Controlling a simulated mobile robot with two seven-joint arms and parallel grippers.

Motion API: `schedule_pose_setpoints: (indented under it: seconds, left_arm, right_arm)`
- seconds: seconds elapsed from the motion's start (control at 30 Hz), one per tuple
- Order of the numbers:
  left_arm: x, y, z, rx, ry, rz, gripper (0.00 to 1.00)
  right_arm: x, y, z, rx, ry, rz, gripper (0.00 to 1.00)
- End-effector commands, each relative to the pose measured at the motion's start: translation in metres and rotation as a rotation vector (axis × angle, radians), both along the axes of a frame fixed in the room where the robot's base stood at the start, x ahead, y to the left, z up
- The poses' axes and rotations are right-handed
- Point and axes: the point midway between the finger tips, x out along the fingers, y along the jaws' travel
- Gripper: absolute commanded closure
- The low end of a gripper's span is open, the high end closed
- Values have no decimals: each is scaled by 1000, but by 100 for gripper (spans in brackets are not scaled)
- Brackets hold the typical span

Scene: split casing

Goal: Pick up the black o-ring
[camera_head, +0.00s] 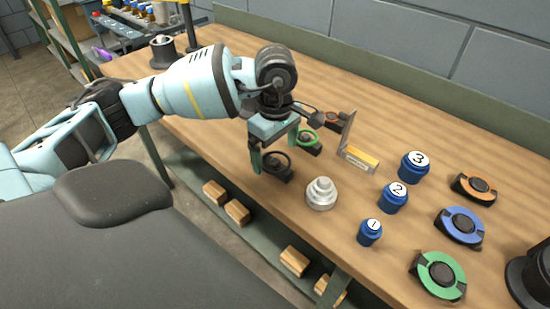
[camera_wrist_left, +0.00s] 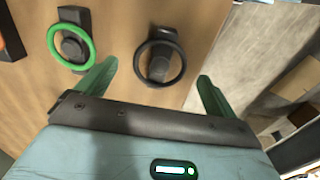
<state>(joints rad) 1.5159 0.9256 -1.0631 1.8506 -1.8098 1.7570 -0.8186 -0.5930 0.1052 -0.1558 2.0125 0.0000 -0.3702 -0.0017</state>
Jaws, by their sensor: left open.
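The black o-ring (camera_wrist_left: 182,67) shows in the left wrist view, resting tilted around or against a dark holder (camera_wrist_left: 159,68) on the wooden table. In the head view the black o-ring (camera_head: 288,160) is near the table's front edge, just beside and below my left gripper (camera_head: 275,158). My left gripper is open and empty. In the left wrist view its two green fingers (camera_wrist_left: 156,84) stand apart, with the o-ring ahead between them. I cannot tell the exact height of the fingertips above the table. My right gripper is not in view.
A green o-ring (camera_head: 307,138) on its holder stands close behind. A silver stepped part (camera_head: 321,193) is to the right. Blue numbered pieces, such as number 2 (camera_head: 392,198), and round coloured parts like the green one (camera_head: 440,274) stand farther right. An angled metal bracket (camera_head: 350,132) is behind.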

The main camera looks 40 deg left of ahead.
Motion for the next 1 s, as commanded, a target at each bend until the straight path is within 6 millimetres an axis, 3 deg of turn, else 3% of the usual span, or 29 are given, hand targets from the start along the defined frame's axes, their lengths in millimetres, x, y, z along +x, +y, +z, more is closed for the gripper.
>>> schedule_pose_setpoints:
  seconds: [0.17,1.0]
  left_arm:
    - [0,0,-14,0,0,0,7]
    - [0,0,-19,0,0,0,7]
  right_arm:
    - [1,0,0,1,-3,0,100]
    - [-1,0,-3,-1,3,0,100]
